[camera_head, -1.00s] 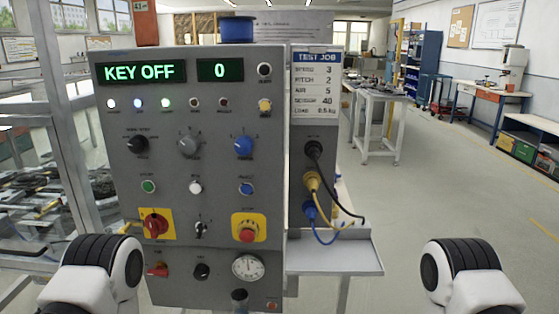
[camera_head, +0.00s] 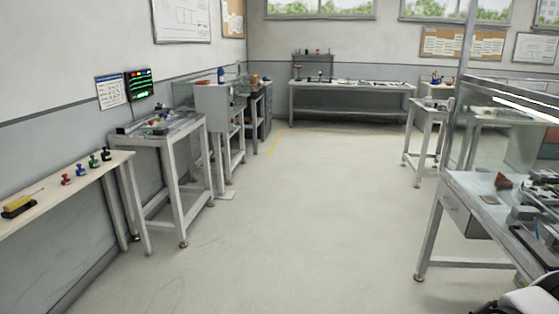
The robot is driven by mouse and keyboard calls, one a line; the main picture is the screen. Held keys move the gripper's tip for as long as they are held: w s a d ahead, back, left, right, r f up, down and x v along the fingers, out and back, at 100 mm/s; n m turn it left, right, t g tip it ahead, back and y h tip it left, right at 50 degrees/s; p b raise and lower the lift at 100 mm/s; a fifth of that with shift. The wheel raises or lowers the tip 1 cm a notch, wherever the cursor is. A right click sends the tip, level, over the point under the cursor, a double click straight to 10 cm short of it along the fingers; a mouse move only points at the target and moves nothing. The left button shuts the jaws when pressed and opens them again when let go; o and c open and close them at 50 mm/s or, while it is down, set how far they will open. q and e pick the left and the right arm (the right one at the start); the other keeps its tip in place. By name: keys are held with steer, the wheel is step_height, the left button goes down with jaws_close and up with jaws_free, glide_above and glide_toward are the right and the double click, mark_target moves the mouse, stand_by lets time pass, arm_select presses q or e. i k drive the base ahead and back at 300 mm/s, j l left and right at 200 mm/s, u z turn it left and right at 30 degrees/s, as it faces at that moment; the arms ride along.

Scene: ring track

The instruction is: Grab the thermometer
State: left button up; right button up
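I cannot make out a thermometer anywhere in the head view; the small items on the far benches are too small to tell apart. Neither of my grippers is in view. Only a piece of my arm shows at the bottom right corner.
A shelf (camera_head: 60,205) with several stamp-like items runs along the left wall. Beyond it stand a small table (camera_head: 172,165), a grey cabinet (camera_head: 213,107) and a back bench (camera_head: 350,86). A cluttered workbench (camera_head: 462,202) stands at right. The middle floor (camera_head: 290,220) is clear.

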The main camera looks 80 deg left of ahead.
mark_target(10, 207)
steer(key=u, duration=4.35)
steer(key=i+l, duration=0.15)
steer(key=i, duration=0.15)
steer(key=i+l+z, duration=0.1)
steer(key=i+l, duration=0.05)
steer(key=i, duration=0.1)
